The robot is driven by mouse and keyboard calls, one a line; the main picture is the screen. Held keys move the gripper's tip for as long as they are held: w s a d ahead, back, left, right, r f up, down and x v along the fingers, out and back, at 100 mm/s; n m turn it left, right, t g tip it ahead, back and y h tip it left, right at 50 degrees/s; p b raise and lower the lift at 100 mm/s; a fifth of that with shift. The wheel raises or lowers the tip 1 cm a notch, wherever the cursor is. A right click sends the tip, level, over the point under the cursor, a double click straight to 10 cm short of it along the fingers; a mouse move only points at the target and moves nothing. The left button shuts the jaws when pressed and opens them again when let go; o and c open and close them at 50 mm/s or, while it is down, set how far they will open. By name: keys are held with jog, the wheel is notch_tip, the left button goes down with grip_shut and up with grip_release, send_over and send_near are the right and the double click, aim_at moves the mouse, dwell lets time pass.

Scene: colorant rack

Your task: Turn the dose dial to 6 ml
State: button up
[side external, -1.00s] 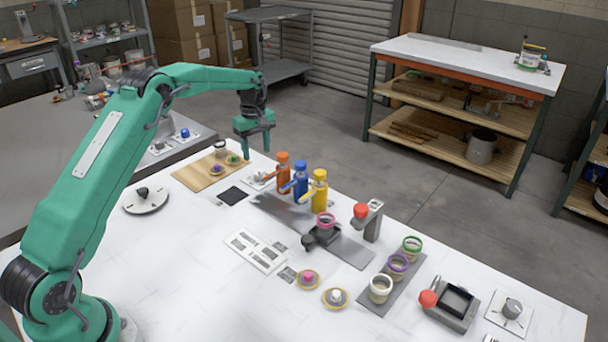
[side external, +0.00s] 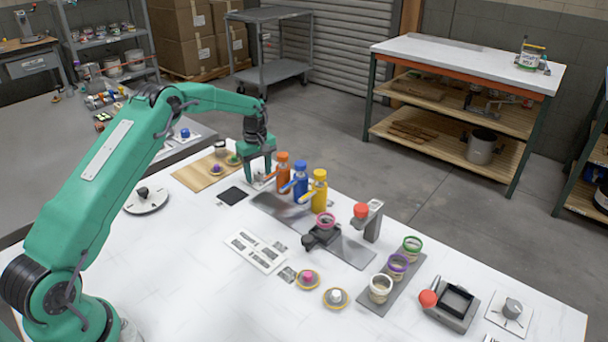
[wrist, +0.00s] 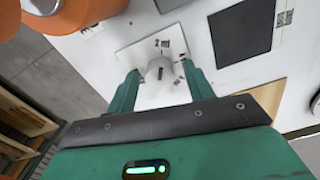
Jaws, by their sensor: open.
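The dose dial (wrist: 160,72) is a small pale round knob with a dark mark, on a white plate (wrist: 135,52) with small printed marks that are too small to read surely. My gripper (wrist: 159,80) is open, with one finger on each side of the dial in the wrist view. I cannot tell whether the fingers touch it. In the side view my gripper (side external: 260,172) points down over the dial's place beside the orange bottle (side external: 283,172), and its fingers mostly hide the dial.
A blue bottle (side external: 300,183) and a yellow bottle (side external: 319,192) stand beside the orange one. A wooden board (side external: 195,178) with small pots lies to the left. A black square pad (side external: 233,196) lies flat nearby.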

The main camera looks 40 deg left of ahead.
jog(key=c, duration=1)
jog(key=shift+o, duration=0.2)
